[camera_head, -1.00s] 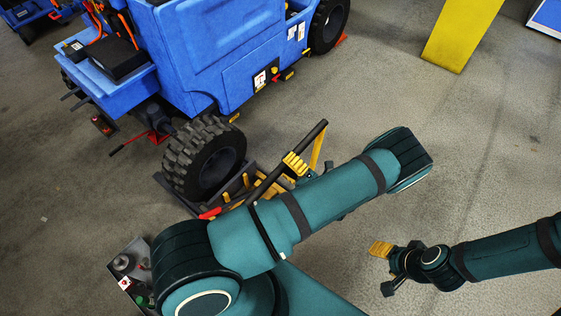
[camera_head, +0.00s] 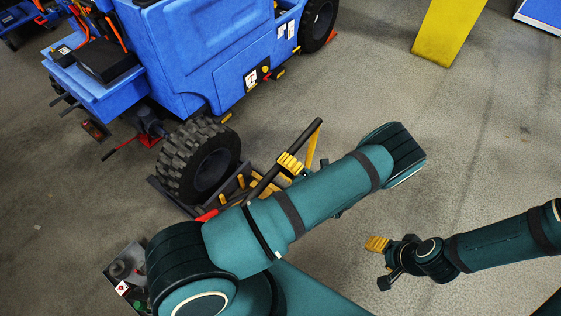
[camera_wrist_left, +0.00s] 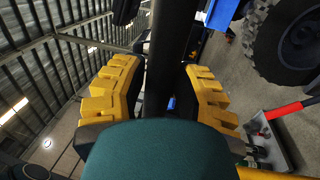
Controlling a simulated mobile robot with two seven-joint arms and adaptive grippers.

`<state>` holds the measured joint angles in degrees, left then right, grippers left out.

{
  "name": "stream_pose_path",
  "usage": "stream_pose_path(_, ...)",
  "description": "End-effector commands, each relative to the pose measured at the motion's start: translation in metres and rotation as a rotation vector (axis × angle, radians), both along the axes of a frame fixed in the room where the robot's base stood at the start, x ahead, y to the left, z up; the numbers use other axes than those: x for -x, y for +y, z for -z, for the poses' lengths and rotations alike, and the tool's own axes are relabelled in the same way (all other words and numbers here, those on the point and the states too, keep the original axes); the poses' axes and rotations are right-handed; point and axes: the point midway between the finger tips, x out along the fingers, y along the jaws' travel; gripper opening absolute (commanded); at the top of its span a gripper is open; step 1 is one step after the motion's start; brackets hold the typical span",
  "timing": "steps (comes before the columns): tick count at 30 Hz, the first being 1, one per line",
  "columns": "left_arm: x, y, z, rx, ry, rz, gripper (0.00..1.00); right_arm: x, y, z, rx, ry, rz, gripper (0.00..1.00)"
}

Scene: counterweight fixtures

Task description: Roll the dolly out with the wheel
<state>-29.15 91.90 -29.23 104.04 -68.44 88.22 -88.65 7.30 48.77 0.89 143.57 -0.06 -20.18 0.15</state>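The dolly (camera_head: 171,196) is a low dark frame with yellow parts, a red lever (camera_head: 206,215) and a long dark push bar (camera_head: 306,137). The black knobbly wheel (camera_head: 176,165) stands upright on it beside the blue vehicle (camera_head: 190,45), close to the exposed hub (camera_head: 148,122). My left gripper (camera_head: 291,163) has its yellow fingers on both sides of the push bar and looks shut on it. The left wrist view shows the dark bar (camera_wrist_left: 168,60) between the fingers and the wheel (camera_wrist_left: 262,45) at the right. My right gripper (camera_head: 381,263) is open and empty above the floor.
A red-handled jack (camera_head: 127,146) is under the vehicle near the hub. A yellow post (camera_head: 447,33) is at upper right. The floor between the post and my right arm is clear.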

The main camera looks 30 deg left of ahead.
Motion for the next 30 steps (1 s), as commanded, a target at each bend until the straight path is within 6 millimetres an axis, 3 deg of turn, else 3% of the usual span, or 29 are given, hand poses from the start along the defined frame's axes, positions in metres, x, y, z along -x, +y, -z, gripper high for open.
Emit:
stream_pose_path(2,0.000,0.001,0.000,-0.001,0.000,-0.001,0.57,0.000,0.000,0.000,0.000,0.000,0.000,0.57)
stream_pose_path(13,0.000,-0.004,0.001,-0.001,0.000,0.000,0.57,0.000,0.000,0.000,0.000,0.000,0.000,0.57)
stream_pose_path(24,0.004,-0.056,0.012,-0.001,-0.001,0.000,0.57,0.000,0.000,0.000,0.000,0.000,0.000,0.57)
stream_pose_path(30,0.006,-0.072,0.014,-0.001,-0.001,0.000,0.57,0.000,0.000,0.000,0.000,0.000,0.000,0.57)
